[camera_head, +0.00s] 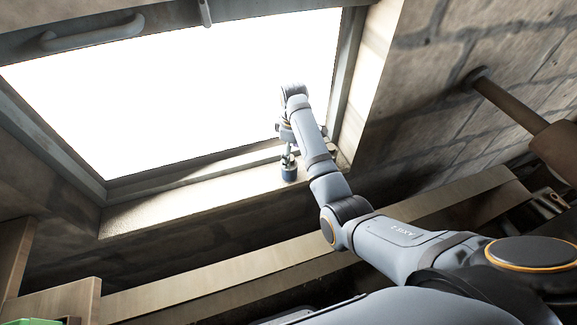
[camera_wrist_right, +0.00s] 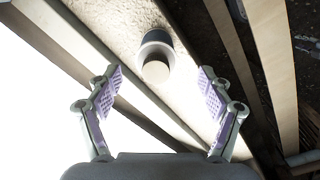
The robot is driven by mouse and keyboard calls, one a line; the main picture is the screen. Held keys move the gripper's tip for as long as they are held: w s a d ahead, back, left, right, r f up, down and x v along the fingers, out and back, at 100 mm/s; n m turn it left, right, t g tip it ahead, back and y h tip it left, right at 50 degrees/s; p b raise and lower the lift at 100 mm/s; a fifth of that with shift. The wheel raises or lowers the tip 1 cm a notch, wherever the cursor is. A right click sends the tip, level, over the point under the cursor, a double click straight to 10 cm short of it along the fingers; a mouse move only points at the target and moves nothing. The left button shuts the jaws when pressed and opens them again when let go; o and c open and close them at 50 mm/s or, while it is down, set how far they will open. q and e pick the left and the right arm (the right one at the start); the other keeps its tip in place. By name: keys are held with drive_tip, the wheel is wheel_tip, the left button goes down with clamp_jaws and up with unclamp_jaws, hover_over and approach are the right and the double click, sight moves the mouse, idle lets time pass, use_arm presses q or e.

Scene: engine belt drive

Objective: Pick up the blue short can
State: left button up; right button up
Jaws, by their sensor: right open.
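The blue short can (camera_head: 289,173) stands on the window sill in the head view, below my right gripper (camera_head: 288,154). In the right wrist view the can (camera_wrist_right: 157,54) shows as a dark blue-grey round shape with a paler end, near the top centre. My right gripper (camera_wrist_right: 160,84) is open, with its two purple-padded fingers spread wide and nothing held between them. The can lies ahead of the gap between the fingertips. In the head view the fingers are small and partly overlap the can's upper edge, so I cannot tell whether they touch. My left gripper is out of view.
The window sill (camera_head: 205,201) is a narrow pale ledge, mostly bare left of the can. A bright window with a frame (camera_head: 348,75) stands behind it, and a stone wall (camera_head: 430,95) is at the right. A wooden beam (camera_head: 205,287) runs below.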

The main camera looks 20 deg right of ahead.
wheel_tip(320, 180, down, 3)
drive_tip(key=shift+w+r, duration=0.15)
drive_tip(key=shift+r, duration=0.05)
drive_tip(key=shift+w+f+p, duration=0.2)
drive_tip(key=shift+f+p, duration=0.2)
drive_tip(key=shift+f, duration=0.35)
drive_tip(key=shift+a+f+p, duration=0.15)
drive_tip(key=shift+f+p, duration=0.2)
drive_tip(key=shift+f, duration=0.4)
wheel_tip(320, 180, down, 3)
drive_tip(key=shift+w+r, duration=0.1)
drive_tip(key=shift+w, duration=0.05)
drive_tip(key=c, duration=1.3)
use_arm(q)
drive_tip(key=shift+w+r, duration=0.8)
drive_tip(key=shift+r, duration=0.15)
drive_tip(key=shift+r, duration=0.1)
use_arm(e)
drive_tip(key=shift+r, duration=0.15)
